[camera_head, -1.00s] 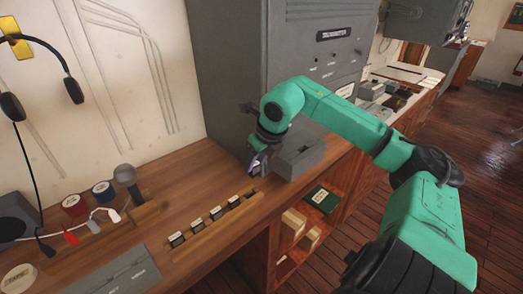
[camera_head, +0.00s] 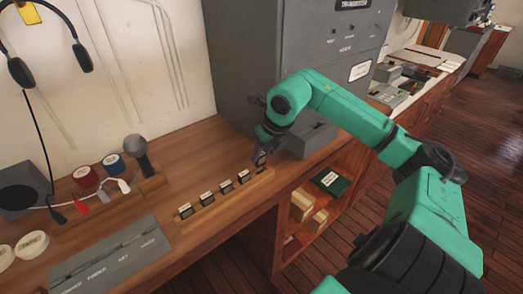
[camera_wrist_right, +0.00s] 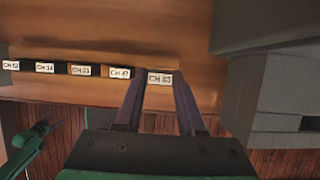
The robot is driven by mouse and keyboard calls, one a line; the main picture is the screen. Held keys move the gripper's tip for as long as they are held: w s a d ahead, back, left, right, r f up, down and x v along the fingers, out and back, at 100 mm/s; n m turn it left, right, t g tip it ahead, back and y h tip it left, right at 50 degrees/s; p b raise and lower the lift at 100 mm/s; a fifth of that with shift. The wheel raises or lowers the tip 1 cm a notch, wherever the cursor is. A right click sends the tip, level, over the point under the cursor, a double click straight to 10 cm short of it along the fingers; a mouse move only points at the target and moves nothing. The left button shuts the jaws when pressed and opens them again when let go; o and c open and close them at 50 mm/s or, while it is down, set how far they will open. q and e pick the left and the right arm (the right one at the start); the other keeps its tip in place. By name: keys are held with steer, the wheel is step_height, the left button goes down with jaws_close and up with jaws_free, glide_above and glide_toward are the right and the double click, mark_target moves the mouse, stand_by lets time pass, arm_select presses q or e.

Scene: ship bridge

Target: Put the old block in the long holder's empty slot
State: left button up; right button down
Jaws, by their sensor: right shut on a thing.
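The long wooden holder (camera_head: 222,211) lies along the desk's front edge with several small dark, white-labelled blocks (camera_head: 225,187) in a row. My right gripper (camera_head: 262,157) is at the holder's far right end. In the wrist view, my right gripper (camera_wrist_right: 160,92) is shut on a block (camera_wrist_right: 159,78) whose label seems to read CH 03. That block is upright, in line with the row, just right of the CH 47 block (camera_wrist_right: 120,73). The fingers hide its lower part; I cannot tell how deep it sits. A green arm of mine shows small at the wrist view's lower left.
A grey box (camera_head: 310,140) stands close right of my right gripper, with a tall grey cabinet (camera_head: 235,60) behind. A microphone (camera_head: 136,147), red and blue spools and a grey panel (camera_head: 110,258) are left of the holder. The desk behind the holder is clear.

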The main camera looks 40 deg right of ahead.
mark_target(262, 160)
steer(key=shift+f+b, duration=0.2)
steer(key=shift+b, duration=0.35)
stand_by(1.3)
steer(key=shift+f+b, duration=1.6)
steer(key=shift+b, duration=0.45)
stand_by(3.1)
stand_by(0.3)
steer(key=shift+c, duration=2.2)
jaws_free()
